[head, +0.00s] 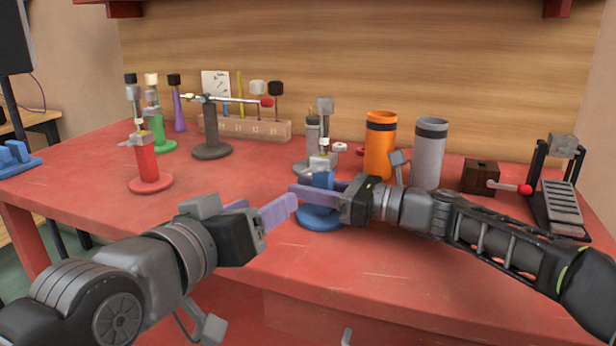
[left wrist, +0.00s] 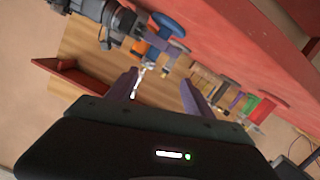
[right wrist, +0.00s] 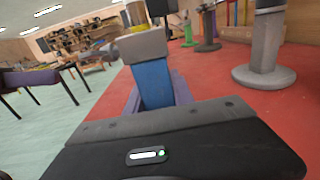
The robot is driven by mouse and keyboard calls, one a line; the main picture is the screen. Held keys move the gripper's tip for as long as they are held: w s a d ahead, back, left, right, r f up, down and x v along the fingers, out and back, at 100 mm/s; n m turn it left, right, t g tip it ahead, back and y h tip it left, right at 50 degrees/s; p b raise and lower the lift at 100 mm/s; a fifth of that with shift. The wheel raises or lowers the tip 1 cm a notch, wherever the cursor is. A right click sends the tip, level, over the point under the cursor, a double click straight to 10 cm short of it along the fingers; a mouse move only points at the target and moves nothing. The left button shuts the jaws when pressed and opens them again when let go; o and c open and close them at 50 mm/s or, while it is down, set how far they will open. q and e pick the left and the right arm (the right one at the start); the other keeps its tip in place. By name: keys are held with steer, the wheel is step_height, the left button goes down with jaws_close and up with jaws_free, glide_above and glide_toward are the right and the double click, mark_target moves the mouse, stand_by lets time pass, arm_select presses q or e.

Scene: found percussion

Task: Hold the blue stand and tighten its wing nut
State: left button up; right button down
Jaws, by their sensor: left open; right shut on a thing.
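The blue stand has a round base (head: 320,219) on the red table and stands upright near the table's front. My right gripper (head: 322,187) is shut on its blue post (right wrist: 153,82), below a grey collar (right wrist: 140,46). A small silver fitting (head: 324,146), which looks like the wing nut, shows above the collar; its exact shape is too small to tell. My left gripper (head: 270,203) is open and empty, to the left of the blue stand and apart from it. In the left wrist view the blue base (left wrist: 168,23) shows beyond its open fingers (left wrist: 160,78).
A red stand (head: 147,165), a green stand (head: 158,130) and a dark grey stand (head: 211,150) with a rod are at left. A light grey stand (head: 304,167) is just behind. Orange (head: 379,150) and grey (head: 428,158) cylinders stand behind my right arm.

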mark_target(311, 173)
arm_select(q)
steer(key=shift+s+d+t+h, duration=0.15)
steer(key=shift+s+d+t, duration=0.05)
steer(key=shift+d+t, duration=0.3)
steer(key=shift+s+d+t+h, duration=0.15)
steer(key=shift+s+d+t, duration=0.05)
steer(key=shift+d+t, duration=0.25)
steer(key=x, duration=1.2)
steer(key=shift+c, duration=0.4)
steer(key=shift+m, duration=0.3)
jaws_close()
